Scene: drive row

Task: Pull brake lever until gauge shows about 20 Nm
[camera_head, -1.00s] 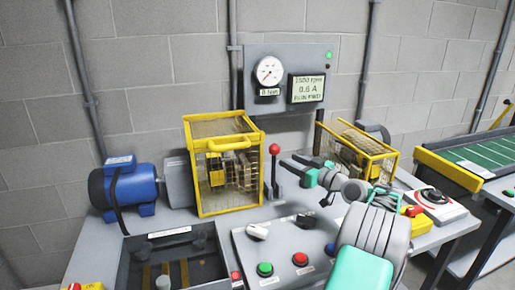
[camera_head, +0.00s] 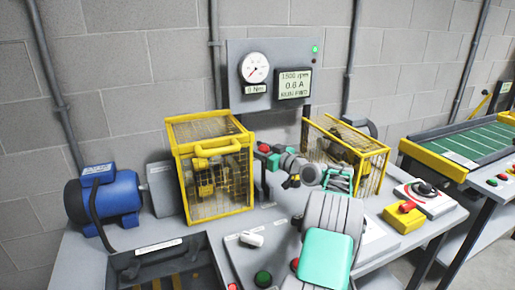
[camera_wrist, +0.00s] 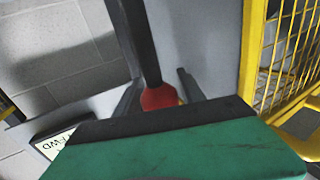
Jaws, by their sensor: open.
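The brake lever has a red knob (camera_wrist: 159,97) on a dark shaft (camera_wrist: 137,40) in the wrist view. In the head view the red knob (camera_head: 264,148) shows beside the yellow guard cage. My gripper (camera_head: 272,157) is at the knob with its fingers open. In the wrist view my gripper (camera_wrist: 160,92) has one finger on each side of the knob, with gaps visible. The round gauge (camera_head: 255,67) is on the grey wall panel. Its label (camera_head: 257,90) appears to read 0 Nm.
Yellow mesh cages stand left (camera_head: 213,175) and right (camera_head: 345,150) of my gripper. A display (camera_head: 294,84) reads about 1500 rpm, 0.6 A, RUN FWD. A blue motor (camera_head: 104,199) is at left. A control panel (camera_head: 240,262) lies in front, partly behind my arm.

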